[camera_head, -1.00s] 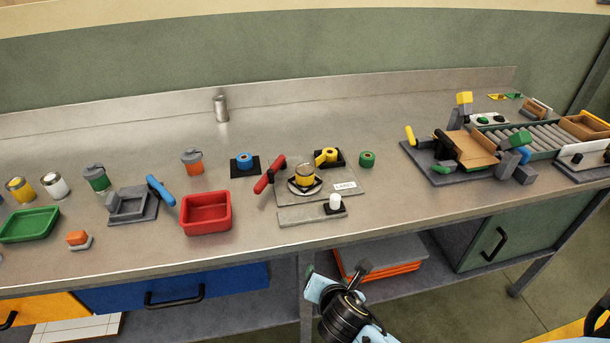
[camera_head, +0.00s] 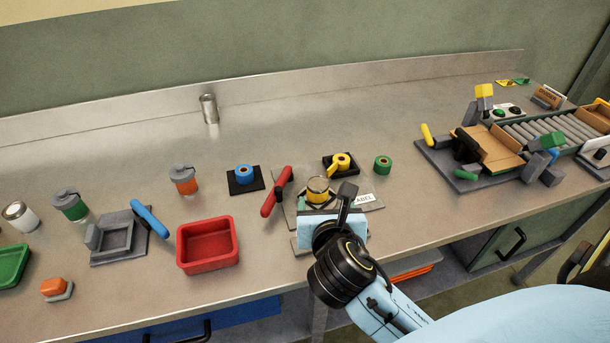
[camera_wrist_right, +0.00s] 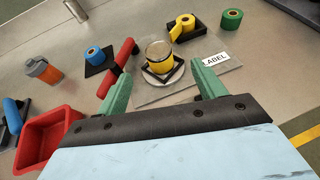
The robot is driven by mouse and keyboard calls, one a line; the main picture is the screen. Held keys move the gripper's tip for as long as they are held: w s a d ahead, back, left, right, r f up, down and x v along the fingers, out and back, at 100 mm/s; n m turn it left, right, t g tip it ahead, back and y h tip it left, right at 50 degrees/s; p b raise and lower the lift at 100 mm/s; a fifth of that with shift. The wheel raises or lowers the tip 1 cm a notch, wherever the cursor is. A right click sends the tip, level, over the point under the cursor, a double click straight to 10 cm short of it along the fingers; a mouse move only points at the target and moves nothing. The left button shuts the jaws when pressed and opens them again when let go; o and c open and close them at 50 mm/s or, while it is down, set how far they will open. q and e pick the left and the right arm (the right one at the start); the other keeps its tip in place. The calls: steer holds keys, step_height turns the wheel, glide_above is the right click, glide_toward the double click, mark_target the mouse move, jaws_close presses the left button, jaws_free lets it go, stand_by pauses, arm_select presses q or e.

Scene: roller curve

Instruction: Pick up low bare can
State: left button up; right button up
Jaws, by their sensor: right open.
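A short can (camera_head: 318,188) with a metal rim and yellow on its side sits on a round plate in the label fixture. It also shows in the right wrist view (camera_wrist_right: 158,56), upright between and beyond my fingertips. A plain bare metal can (camera_head: 209,108) stands upright at the back of the bench; its lower part shows at the top left of the right wrist view (camera_wrist_right: 76,10). My right gripper (camera_wrist_right: 160,82) is open and empty, with its two green fingers apart on the near side of the fixture can. My left gripper is not in view.
A red lever (camera_head: 276,191) stands just left of the fixture can, and a red bin (camera_head: 207,266) is further left. Yellow tape (camera_head: 340,162) and green tape (camera_head: 383,165) lie behind it. The bench around the bare can is clear.

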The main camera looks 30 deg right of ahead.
mark_target(317, 181)
steer(key=shift+x, duration=0.8)
steer(key=b+x, duration=0.1)
steer(key=x, duration=0.4)
steer(key=shift+d, duration=0.1)
steer(key=shift+w+d+f, duration=0.15)
steer(key=shift+w+f, duration=0.05)
steer(key=shift+w, duration=0.3)
steer(key=x, duration=0.1)
steer(key=b+x, duration=0.1)
steer(key=x, duration=0.2)
steer(key=shift+w+f+b, duration=0.2)
steer(key=shift+f+b, duration=0.15)
steer(key=shift+w+f, duration=0.1)
steer(key=shift+w, duration=0.15)
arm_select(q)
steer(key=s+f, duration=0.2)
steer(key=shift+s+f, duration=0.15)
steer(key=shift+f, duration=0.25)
arm_select(e)
steer(key=c, duration=1.2)
